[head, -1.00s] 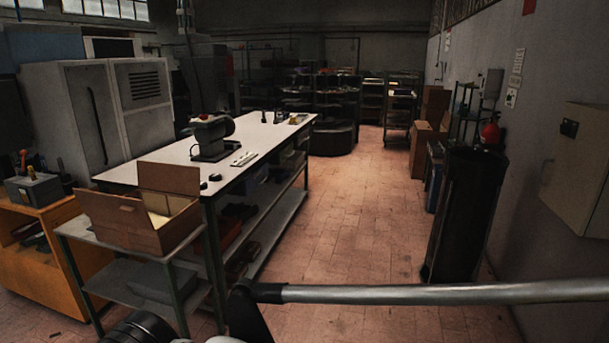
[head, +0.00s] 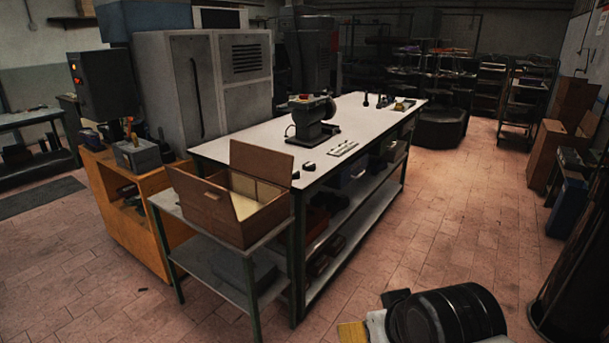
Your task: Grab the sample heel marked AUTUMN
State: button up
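I cannot make out a heel marked AUTUMN; no marking is readable at this distance. Small dark pieces (head: 309,166) lie on the near end of the long white-topped workbench (head: 240,140), and a pale strip with small items (head: 343,148) lies just beyond them. More small objects (head: 378,101) stand near the bench's far end. An open cardboard box (head: 225,213) with a pale lining sits on a low side table before the bench; its contents are not clear. A black, rounded part of my arm shows at the bottom right, but my gripper is not in view.
A dark bench machine (head: 312,118) stands on the workbench. An orange cabinet (head: 135,240) is at left, before a large grey cabinet (head: 190,85). Cardboard boxes (head: 548,155) and a dark bin (head: 570,285) line the right side. The tiled aisle (head: 440,220) is clear.

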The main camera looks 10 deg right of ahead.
aim_at(296, 174)
jog(key=i+l, duration=0.2)
jog(key=i, duration=0.6)
jog(key=i+l+z, duration=0.1)
jog(key=i+l, duration=0.15)
jog(key=i, duration=0.5)
jog(key=i+l, duration=0.15)
jog(key=i, duration=0.65)
jog(key=i+l, duration=0.15)
jog(key=i, duration=0.6)
jog(key=l+z, duration=0.05)
